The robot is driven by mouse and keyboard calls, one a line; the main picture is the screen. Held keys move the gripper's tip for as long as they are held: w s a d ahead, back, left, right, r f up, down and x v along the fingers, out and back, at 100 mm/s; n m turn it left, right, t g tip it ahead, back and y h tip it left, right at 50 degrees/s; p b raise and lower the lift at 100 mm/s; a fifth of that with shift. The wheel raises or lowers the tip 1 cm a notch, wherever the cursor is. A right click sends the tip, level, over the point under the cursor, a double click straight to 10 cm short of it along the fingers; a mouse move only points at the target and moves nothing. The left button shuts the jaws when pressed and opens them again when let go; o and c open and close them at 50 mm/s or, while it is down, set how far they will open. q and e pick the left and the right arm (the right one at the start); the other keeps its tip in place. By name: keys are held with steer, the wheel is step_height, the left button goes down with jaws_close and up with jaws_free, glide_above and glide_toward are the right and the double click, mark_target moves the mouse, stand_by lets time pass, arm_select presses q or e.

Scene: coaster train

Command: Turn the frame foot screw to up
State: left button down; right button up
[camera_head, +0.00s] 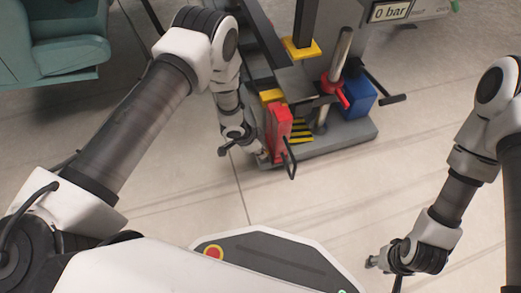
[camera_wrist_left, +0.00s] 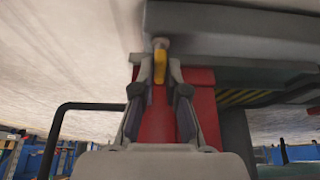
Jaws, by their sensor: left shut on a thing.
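A small yellow piece with a metal top (camera_wrist_left: 160,62), which looks like the frame foot screw's lever, stands upright between the fingertips of my left gripper (camera_wrist_left: 158,75) in the left wrist view. That gripper is shut on it, low beside the grey base. In the head view my left gripper (camera_head: 260,155) is at the base's near left corner, beside a red box (camera_head: 278,125); the screw is hidden there. My right gripper (camera_head: 385,265) is low at the bottom right, away from the machine; its fingers are too small to judge.
The grey base plate (camera_head: 350,137) carries a red lever clamp (camera_head: 335,90), a blue box (camera_head: 358,98) and black-yellow striping (camera_head: 301,130). A black bent handle (camera_head: 290,165) sticks out by the red box. A teal seat (camera_head: 60,55) stands upper left. The floor in front is clear.

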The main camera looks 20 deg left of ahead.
arm_select(q)
steer(key=shift+s+d+r+n+t+y+p, duration=0.1)
steer(key=shift+n+t+y+p, duration=0.15)
steer(key=shift+n+p, duration=0.55)
steer(key=shift+s+r+n+t+y+p, duration=0.2)
steer(key=shift+n+p, duration=0.4)
steer(key=shift+n, duration=0.4)
steer(key=n, duration=0.1)
steer(key=n+p, duration=0.1)
steer(key=n+t+y, duration=0.1)
steer(key=shift+w+d+f+n, duration=0.1)
steer(key=shift+d+f+n, duration=0.05)
steer(key=shift+f+n, duration=0.15)
steer(key=n+y, duration=0.1)
steer(key=n, duration=0.1)
steer(key=shift+d+n+p, duration=0.1)
steer(key=shift+n+p, duration=0.2)
steer(key=shift+n, duration=0.1)
steer(key=shift+d+n+y+b, duration=0.1)
steer(key=shift+n+y+b, duration=0.6)
steer(key=shift+n, duration=1.2)
steer(key=shift+y, duration=0.25)
steer(key=c, duration=1.2)
jaws_free()
